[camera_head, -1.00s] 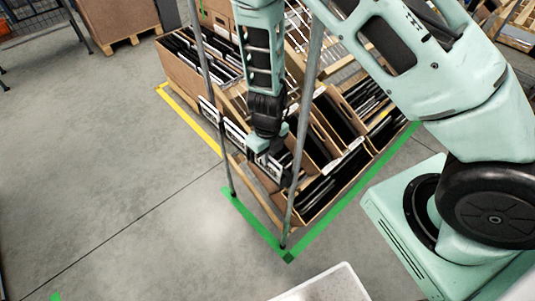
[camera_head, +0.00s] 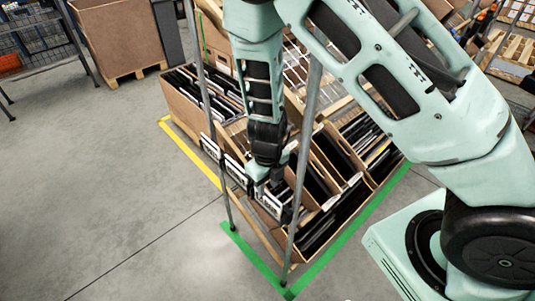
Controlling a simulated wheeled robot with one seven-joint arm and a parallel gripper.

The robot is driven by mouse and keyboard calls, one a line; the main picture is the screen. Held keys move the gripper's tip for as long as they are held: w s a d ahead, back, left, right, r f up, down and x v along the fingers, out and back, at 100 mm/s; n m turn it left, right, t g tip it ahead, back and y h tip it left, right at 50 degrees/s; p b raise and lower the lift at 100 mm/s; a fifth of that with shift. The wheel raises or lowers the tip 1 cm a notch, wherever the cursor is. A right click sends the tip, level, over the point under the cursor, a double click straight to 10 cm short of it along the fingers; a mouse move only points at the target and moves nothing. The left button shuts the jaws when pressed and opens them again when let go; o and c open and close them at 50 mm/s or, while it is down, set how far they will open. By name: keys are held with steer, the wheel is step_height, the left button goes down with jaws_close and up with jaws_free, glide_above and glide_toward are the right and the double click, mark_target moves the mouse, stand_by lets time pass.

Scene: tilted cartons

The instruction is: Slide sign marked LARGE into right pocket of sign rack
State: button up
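My gripper (camera_head: 270,184) hangs at the lower end of my arm, between two grey poles at the near side of the tilted cartons. Its fingers are small and dark, and I cannot tell whether they are open or shut. A black-and-white sign (camera_head: 276,204) shows right below the gripper, touching or just behind it. Another black-and-white sign-like piece (camera_head: 237,173) is to its left, between the poles. These pieces appear to be at the sign rack, but its pockets are not clear. The lettering is too small to read.
The left pole (camera_head: 206,95) and right pole (camera_head: 303,150) stand close on either side of my gripper. Tilted cartons (camera_head: 330,222) full of dark flat items lie behind. Green tape (camera_head: 330,255) and yellow tape (camera_head: 190,150) edge them. The floor at left (camera_head: 90,190) is clear.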

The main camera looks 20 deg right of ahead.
step_height(320, 180, up, 13)
steer(key=p, duration=0.3)
steer(key=shift+r, duration=0.2)
steer(key=s+a+r+m, duration=0.3)
steer(key=s+r+m, duration=0.4)
steer(key=m, duration=0.9)
steer(key=s+a+r+m, duration=0.3)
steer(key=s+r+m, duration=0.5)
steer(key=s+m, duration=0.5)
steer(key=m, duration=0.2)
steer(key=shift+a+m+y, duration=0.15)
steer(key=shift+m+y, duration=0.15)
steer(key=shift+m, duration=0.1)
